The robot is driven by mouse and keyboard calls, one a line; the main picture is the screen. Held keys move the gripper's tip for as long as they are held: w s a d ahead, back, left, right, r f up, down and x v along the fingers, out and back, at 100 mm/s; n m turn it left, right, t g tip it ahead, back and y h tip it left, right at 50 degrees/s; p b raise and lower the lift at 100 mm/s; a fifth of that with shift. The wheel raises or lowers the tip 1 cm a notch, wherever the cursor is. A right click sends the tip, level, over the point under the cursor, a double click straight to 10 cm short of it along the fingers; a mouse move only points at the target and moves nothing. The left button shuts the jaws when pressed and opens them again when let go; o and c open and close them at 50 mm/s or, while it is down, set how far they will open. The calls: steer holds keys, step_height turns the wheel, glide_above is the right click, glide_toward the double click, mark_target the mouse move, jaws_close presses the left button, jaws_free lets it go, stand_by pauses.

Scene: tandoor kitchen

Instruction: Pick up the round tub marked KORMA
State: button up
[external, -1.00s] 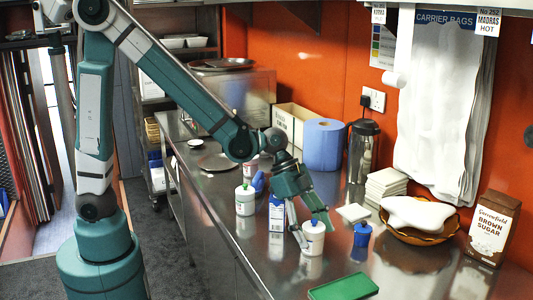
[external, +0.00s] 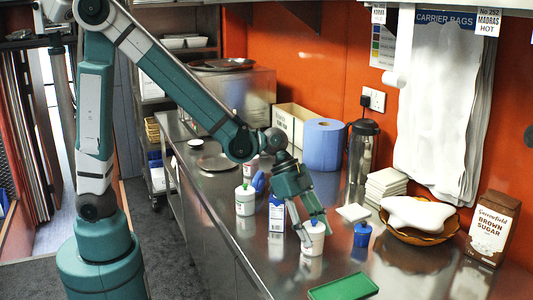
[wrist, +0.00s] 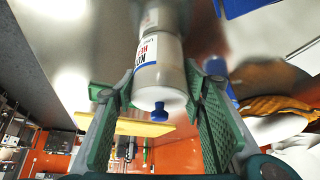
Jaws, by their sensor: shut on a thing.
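A white round tub (external: 313,240) stands on the steel counter (external: 212,182). In the external view its marking is too small to read. My gripper (external: 313,226) points down over it, shut on it with one finger on each side. In the wrist view my gripper's (wrist: 158,90) green-padded fingers flank a white cylindrical container (wrist: 160,75). Its label shows blue and red print that I cannot fully read; I cannot make out KORMA. A small blue knob shows at its lower edge; I cannot tell whether it belongs to the container.
A blue and white carton (external: 276,218) stands just left of the tub, and a blue jar (external: 362,236) stands to its right. A green tray (external: 343,287) lies in front. A bowl (external: 420,231) and brown sugar pack (external: 492,228) are at right.

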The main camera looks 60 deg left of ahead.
steer(key=shift+r, duration=0.15)
step_height(320, 180, up, 10)
steer(key=p, duration=0.2)
steer(key=shift+p, duration=0.4)
